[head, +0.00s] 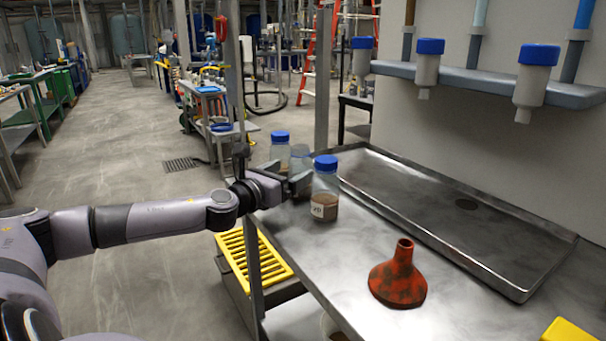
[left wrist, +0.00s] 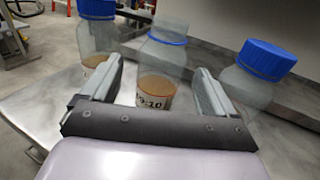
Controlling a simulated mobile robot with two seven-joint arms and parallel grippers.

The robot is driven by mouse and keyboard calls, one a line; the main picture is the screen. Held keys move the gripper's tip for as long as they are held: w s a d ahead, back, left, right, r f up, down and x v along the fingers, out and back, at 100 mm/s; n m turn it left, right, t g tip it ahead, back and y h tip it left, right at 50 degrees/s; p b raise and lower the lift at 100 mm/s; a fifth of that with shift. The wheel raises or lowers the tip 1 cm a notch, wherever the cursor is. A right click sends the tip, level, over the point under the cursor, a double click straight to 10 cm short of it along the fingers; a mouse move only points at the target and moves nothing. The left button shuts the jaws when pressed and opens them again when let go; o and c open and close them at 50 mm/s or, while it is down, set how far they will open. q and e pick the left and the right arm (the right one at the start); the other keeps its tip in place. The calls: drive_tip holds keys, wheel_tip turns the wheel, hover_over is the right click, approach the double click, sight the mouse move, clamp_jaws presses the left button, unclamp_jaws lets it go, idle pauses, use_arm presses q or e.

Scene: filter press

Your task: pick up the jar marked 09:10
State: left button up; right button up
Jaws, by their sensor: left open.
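The jar marked 09:10 (left wrist: 155,92) stands upright on the metal bench in the left wrist view, with brown contents low down and a blue ring at its neck. I see no blue cap on it. It also shows in the head view (head: 299,155), partly hidden by my gripper. My left gripper (left wrist: 160,68) is open, its fingers on either side of this jar as seen from the wrist. I cannot tell whether they reach around it. In the head view the left gripper (head: 298,184) is low among the jars. My right gripper is out of view.
Blue-capped jars stand close on both sides: one at the left (left wrist: 95,35), one at the right (left wrist: 250,80). An orange-red funnel (head: 399,275) stands on the bench, nearer me. A shallow metal tray (head: 440,215) lies along the wall. A yellow grate (head: 252,257) is below the bench's left edge.

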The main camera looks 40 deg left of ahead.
sight(305, 167)
use_arm(q)
drive_tip(key=shift+w+a+f+p, duration=0.15)
drive_tip(key=shift+w+p, duration=0.15)
drive_tip(key=shift+w, duration=1.3)
drive_tip(key=shift+w+a+f+p, duration=0.15)
drive_tip(key=shift+w+p, duration=0.15)
drive_tip(key=shift+w, duration=1.25)
drive_tip(key=c, duration=1.1)
